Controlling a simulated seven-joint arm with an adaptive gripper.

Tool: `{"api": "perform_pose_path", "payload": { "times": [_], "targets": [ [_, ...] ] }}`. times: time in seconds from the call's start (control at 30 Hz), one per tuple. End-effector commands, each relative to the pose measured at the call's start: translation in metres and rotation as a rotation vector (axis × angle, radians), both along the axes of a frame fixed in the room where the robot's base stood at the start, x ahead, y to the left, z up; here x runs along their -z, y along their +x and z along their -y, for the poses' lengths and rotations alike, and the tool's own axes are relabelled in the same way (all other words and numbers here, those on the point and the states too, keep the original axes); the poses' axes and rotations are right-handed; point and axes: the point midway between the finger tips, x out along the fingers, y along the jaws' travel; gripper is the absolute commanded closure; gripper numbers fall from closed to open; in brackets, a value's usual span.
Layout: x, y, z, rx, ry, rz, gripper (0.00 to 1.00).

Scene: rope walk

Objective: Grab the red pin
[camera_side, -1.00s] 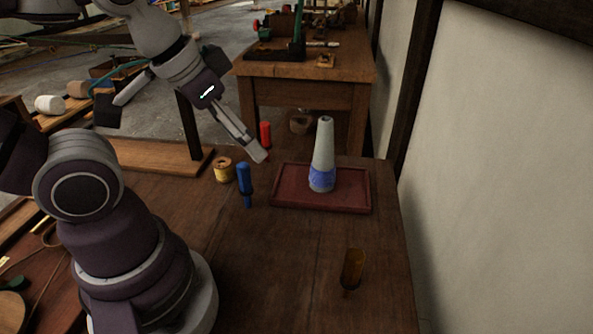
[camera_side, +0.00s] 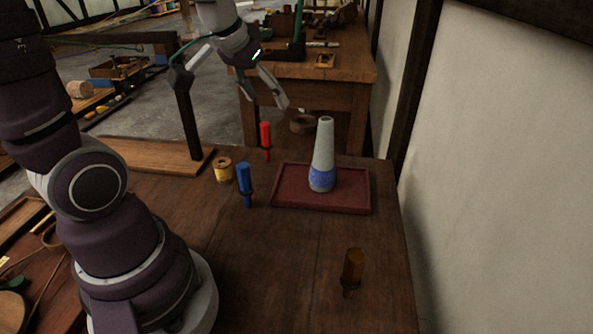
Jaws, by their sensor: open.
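The red pin (camera_side: 265,137) stands upright on the wooden table, near its far edge, behind and to the right of the blue pin (camera_side: 245,180). It has a thick red upper part and a thin lower end. My gripper (camera_side: 272,100) is open and empty, with its fingers pointing down and to the right. In the picture it shows above the red pin and apart from it.
A grey cone with a blue band (camera_side: 323,160) stands on a dark red tray (camera_side: 290,204) to the right. A yellow spool (camera_side: 224,170) is left of the pins. An amber pin (camera_side: 353,268) stands at front right. A dark post (camera_side: 188,120) rises at left.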

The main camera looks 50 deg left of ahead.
Motion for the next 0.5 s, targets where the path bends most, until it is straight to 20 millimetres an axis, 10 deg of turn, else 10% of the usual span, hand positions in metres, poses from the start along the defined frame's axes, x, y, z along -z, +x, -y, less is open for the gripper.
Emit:
{"api": "perform_pose_path", "payload": {
  "times": [0.2,0.5],
  "targets": [
    [0.036,0.023,-0.094,-0.219,0.009,0.001,0.42],
    [0.078,0.040,-0.120,-0.249,0.011,0.001,0.42]
  ]
}}
